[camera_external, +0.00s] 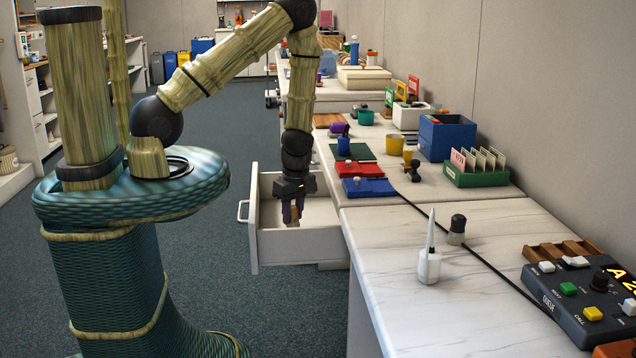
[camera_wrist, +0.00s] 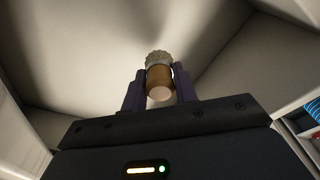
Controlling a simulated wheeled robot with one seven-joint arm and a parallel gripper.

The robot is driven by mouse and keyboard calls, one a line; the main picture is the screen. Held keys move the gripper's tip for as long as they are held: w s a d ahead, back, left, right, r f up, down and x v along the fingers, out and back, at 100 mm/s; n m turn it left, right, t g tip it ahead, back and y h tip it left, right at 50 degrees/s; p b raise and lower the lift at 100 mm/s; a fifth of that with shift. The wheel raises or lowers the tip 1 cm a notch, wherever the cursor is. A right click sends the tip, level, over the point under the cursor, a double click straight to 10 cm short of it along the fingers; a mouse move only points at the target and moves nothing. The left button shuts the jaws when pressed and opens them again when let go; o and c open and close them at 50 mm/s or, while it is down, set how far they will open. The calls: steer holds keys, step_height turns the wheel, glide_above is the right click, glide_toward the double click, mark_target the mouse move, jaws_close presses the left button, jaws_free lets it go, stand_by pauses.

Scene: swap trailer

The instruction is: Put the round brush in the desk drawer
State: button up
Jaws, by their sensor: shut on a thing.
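The desk drawer (camera_external: 300,247) is pulled open below the desk, with its white handle at the left. My gripper (camera_external: 292,214) points down into the drawer opening. In the wrist view my gripper (camera_wrist: 159,88) is shut on the round brush (camera_wrist: 158,76), which has a brown cylindrical handle with a pale end and a light bristle head. The pale drawer interior surrounds the brush there. I cannot tell whether the brush touches the drawer floor. In the external view the brush is mostly hidden by the fingers.
The white desk (camera_external: 440,195) stands right of the drawer. On it are a blue tray (camera_external: 368,188), a red tray (camera_external: 360,170), a blue box (camera_external: 447,137) and a green card holder (camera_external: 477,177). A white bottle (camera_external: 429,264) stands nearer. Open carpet lies left of the drawer.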

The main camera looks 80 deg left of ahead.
mark_target(294, 217)
steer(key=shift+f+b, duration=0.45)
steer(key=shift+f, duration=1.35)
steer(key=shift+f, duration=0.15)
steer(key=o, duration=1.1)
steer(key=shift+c, duration=0.2)
steer(key=r+p, duration=0.1)
steer(key=r, duration=0.3)
steer(key=r+p, duration=0.1)
steer(key=r, duration=0.3)
steer(key=d+r+p, duration=0.1)
steer(key=r+p, duration=0.1)
steer(key=r, duration=0.2)
steer(key=shift+w+d+r, duration=0.1)
steer(key=shift+w+r, duration=0.05)
steer(key=shift+w, duration=0.25)
